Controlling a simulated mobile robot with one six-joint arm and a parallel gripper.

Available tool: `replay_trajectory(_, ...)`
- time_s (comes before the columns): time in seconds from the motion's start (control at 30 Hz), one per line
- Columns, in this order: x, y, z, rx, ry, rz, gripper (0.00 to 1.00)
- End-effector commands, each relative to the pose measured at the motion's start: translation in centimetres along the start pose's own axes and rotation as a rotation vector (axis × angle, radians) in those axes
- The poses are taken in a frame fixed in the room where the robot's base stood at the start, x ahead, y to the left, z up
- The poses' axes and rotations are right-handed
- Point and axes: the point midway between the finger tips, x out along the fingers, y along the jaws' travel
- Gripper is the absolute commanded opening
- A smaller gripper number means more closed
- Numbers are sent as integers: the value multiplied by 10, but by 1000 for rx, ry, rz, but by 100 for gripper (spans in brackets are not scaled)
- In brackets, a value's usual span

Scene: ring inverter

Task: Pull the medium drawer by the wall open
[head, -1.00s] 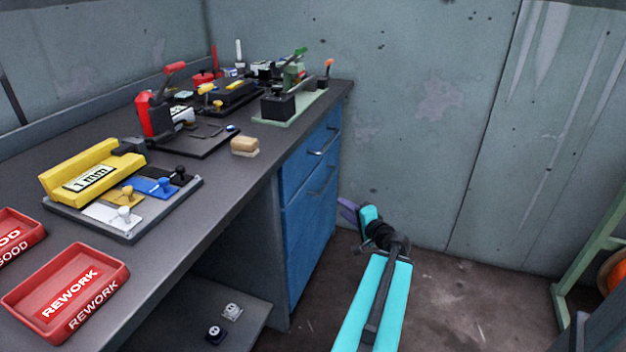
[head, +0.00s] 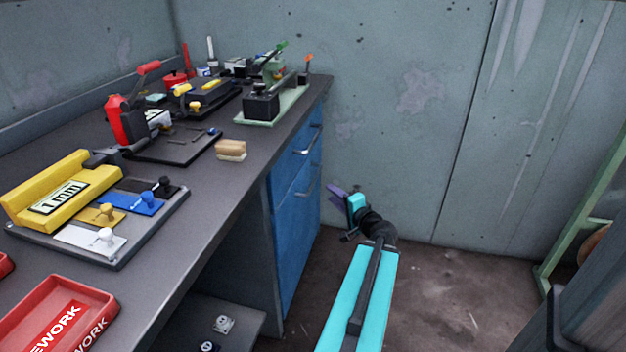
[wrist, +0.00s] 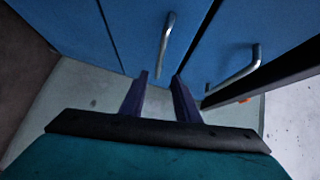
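The blue drawer unit (head: 297,235) stands under the bench's far end, by the wall. Its upper front has a bar handle (head: 310,141), and the front below has another handle (head: 309,187). In the wrist view, seams divide the blue fronts; the middle front (wrist: 140,28) carries a bar handle (wrist: 166,45), and the front on the right carries another handle (wrist: 236,70). All fronts look closed. My gripper (head: 341,212) is just right of the unit, near the wall. Its purple fingers (wrist: 160,88) are apart and empty, with the middle handle ahead of them, not visibly touched.
The dark bench top (head: 245,185) holds fixtures, a sanding-block-like piece (head: 231,150) and a red tray (head: 60,320). The grey wall (head: 400,110) closes off the far side. A green frame (head: 580,215) stands at the right. The floor (head: 440,290) between is clear.

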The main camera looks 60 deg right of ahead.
Motion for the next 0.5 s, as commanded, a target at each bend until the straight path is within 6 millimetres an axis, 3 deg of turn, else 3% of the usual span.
replay_trajectory(0.5,53,0,4,-1,-8,-1,29)
